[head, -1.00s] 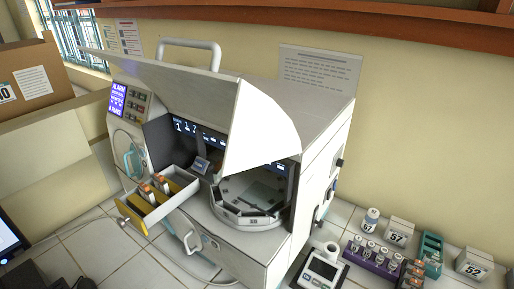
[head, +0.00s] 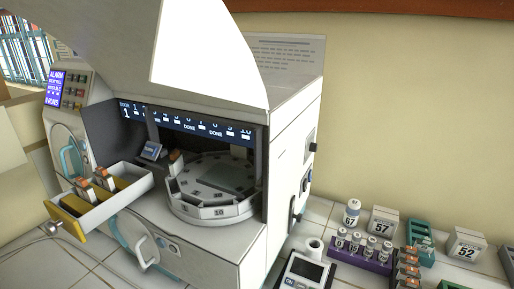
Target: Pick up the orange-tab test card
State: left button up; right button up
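Several cards with orange tabs are in the head view, and I cannot tell which one the task means. Two orange-tab cards (head: 104,178) stand in the open drawer (head: 125,199) at the left front of the incubator (head: 215,243). Another orange tab (head: 176,157) shows at the back left of the round carousel (head: 213,211) inside the incubator. More orange-tab pieces (head: 408,260) are stacked in a rack at the lower right. Neither of my grippers is in view.
The white hood (head: 210,50) is raised above the carousel. Vials in a purple rack (head: 358,255), a vial marked 67 (head: 352,213), boxes marked 57 (head: 383,223) and 52 (head: 464,245), a teal rack (head: 420,236) and a small meter (head: 304,270) stand on the tiled counter at right.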

aim_at(86, 192)
jog(key=j+u, duration=0.15)
jog(key=u, duration=0.25)
jog(key=j+u, duration=0.15)
jog(key=u, duration=0.3)
jog(key=j+u, duration=0.15)
jog(key=u, duration=0.25)
jog(key=k+z, duration=0.35)
jog(key=i, duration=0.1)
